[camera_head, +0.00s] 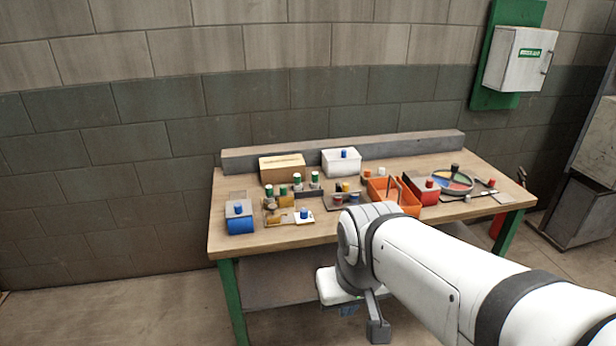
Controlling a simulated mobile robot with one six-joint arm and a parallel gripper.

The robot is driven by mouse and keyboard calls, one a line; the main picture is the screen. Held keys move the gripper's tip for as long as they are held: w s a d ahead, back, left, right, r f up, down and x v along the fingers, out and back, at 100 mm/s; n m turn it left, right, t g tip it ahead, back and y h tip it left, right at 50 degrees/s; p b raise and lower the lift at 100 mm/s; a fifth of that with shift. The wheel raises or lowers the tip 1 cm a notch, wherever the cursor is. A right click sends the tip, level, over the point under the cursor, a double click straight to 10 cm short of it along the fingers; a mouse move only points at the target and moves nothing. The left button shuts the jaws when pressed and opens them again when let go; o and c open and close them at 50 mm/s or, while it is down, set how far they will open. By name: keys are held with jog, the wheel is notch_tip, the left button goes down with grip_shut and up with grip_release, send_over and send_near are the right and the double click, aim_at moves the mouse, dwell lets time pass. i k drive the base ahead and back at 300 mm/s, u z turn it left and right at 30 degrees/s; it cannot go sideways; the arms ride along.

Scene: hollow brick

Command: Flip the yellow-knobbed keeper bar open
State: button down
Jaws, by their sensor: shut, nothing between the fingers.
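The wooden bench (285,236) holds a blue-fronted block (240,226), a cardboard box (283,170), a white box (342,168), an orange bin (407,199) and a coloured disc (452,182). A grey ledge (300,154) runs behind.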

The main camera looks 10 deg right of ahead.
aim_at(345, 186)
jog(key=z, duration=0.15)
jog(key=i, duration=0.95)
jog(key=u, duration=0.05)
